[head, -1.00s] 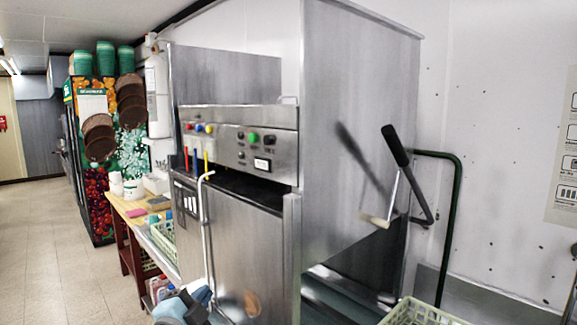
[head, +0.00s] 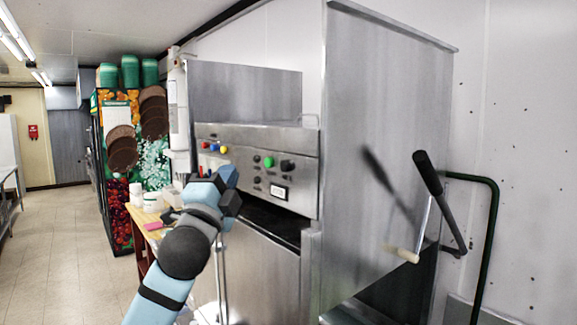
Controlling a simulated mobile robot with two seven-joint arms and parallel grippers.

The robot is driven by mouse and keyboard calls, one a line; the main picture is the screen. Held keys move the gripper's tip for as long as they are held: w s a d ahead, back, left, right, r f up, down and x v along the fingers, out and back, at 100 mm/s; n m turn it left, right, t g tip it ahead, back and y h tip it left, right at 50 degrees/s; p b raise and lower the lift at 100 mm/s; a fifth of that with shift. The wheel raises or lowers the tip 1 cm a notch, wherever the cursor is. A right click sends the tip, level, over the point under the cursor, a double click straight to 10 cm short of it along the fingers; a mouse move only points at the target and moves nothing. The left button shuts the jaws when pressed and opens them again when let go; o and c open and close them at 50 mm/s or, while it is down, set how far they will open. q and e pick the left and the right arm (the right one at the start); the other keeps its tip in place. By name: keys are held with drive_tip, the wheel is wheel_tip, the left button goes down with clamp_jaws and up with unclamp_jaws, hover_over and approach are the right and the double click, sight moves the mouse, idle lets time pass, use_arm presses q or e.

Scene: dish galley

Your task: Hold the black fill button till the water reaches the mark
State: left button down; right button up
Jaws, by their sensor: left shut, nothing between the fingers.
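The control panel (head: 300,180) on the front of the steel dish machine holds a green button (head: 268,162), a small black button (head: 257,159) at its left, two more black ones below, and a larger black knob (head: 288,166) at its right. I cannot tell which black control is the fill button. My left gripper (head: 232,190), blue and black, is shut and empty. In the picture it is just left of and below the black buttons; contact with the panel is not visible. The water and its mark are not visible. My right gripper is not in view.
Red and blue knobs (head: 212,147) sit on the panel's left. A crank lever (head: 440,200) and a dark green rail (head: 490,240) stand at the right. A wooden table (head: 146,217) with small items is behind my left arm. The floor at the left is clear.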

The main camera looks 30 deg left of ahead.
use_arm(q)
drive_tip(key=w+d, duration=0.3)
drive_tip(key=w, duration=0.5)
drive_tip(key=shift+d, duration=0.2)
drive_tip(key=shift+w, duration=0.15)
idle(2.0)
drive_tip(key=shift+w+d, duration=0.2)
drive_tip(key=shift+w, duration=0.15)
drive_tip(key=shift+w+d, duration=0.1)
drive_tip(key=shift+w, duration=0.3)
idle(0.7)
drive_tip(key=shift+s, duration=0.1)
idle(1.6)
drive_tip(key=shift+s+a+f, duration=0.1)
drive_tip(key=shift+s+a, duration=0.2)
drive_tip(key=shift+s, duration=0.4)
drive_tip(key=shift+s+a, duration=0.3)
drive_tip(key=shift+s, duration=0.45)
drive_tip(key=shift+s+a, duration=0.35)
drive_tip(key=shift+s, duration=0.45)
drive_tip(key=shift+s+a, duration=0.3)
drive_tip(key=shift+s, duration=0.45)
